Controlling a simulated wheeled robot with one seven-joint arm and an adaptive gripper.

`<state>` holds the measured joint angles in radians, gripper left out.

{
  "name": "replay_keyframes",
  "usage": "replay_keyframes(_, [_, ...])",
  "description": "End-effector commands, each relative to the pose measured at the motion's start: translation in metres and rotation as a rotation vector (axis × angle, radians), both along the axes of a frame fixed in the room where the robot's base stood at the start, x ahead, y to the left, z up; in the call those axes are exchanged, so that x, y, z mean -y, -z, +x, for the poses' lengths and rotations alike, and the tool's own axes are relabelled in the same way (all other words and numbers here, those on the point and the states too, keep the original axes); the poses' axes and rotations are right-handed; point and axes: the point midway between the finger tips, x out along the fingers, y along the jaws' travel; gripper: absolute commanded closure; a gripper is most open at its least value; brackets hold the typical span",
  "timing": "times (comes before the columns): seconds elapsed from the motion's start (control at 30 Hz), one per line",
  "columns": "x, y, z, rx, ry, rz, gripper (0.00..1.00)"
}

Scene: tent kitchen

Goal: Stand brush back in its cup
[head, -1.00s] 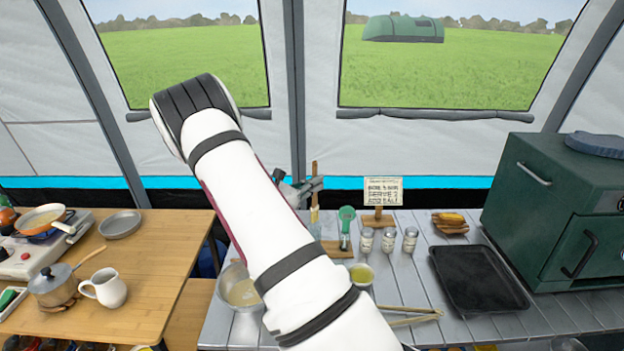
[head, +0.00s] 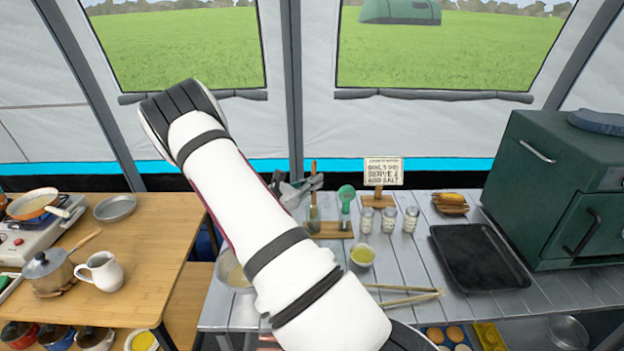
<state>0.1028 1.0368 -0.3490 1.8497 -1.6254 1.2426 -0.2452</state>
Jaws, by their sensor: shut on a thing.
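The brush (head: 314,168) has a thin wooden handle and stands upright, with its handle between the fingers of my gripper (head: 313,184). My gripper is shut on it above the back left of the grey table. The cup (head: 313,226) is a small greenish clear vessel on a wooden board, straight below my gripper. The brush's lower end appears to be down inside the cup, but the picture is too small to tell whether it touches the bottom. My arm covers the area to the left of the cup.
A green-headed utensil (head: 346,194) stands just right of the cup, near a sign (head: 382,172) and several shakers (head: 389,219). A small bowl (head: 362,256) stands in front. A metal bowl (head: 232,272) is partly behind my arm. A black tray (head: 480,262) lies right.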

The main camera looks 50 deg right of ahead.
Motion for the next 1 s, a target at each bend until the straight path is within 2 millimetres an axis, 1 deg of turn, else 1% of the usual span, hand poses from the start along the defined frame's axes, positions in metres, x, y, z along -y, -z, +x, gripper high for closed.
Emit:
replay_keyframes(0.4, [0.0, 0.003, 0.0, 0.0, 0.0, 0.0, 1.0])
replay_keyframes(0.43, [0.0, 0.003, 0.0, 0.0, 0.0, 0.0, 0.87])
replay_keyframes(0.47, [0.0, 0.003, 0.0, 0.0, 0.0, 0.0, 0.8])
replay_keyframes(0.5, [0.0, 0.003, 0.0, 0.0, 0.0, 0.0, 0.71])
replay_keyframes(0.83, [-0.001, 0.003, 0.0, 0.0, -0.001, 0.0, 0.71])
replay_keyframes(0.93, [-0.007, 0.003, 0.002, 0.0, -0.002, 0.001, 0.71])
replay_keyframes(1.0, [-0.016, 0.003, 0.004, 0.0, -0.005, 0.001, 0.71])
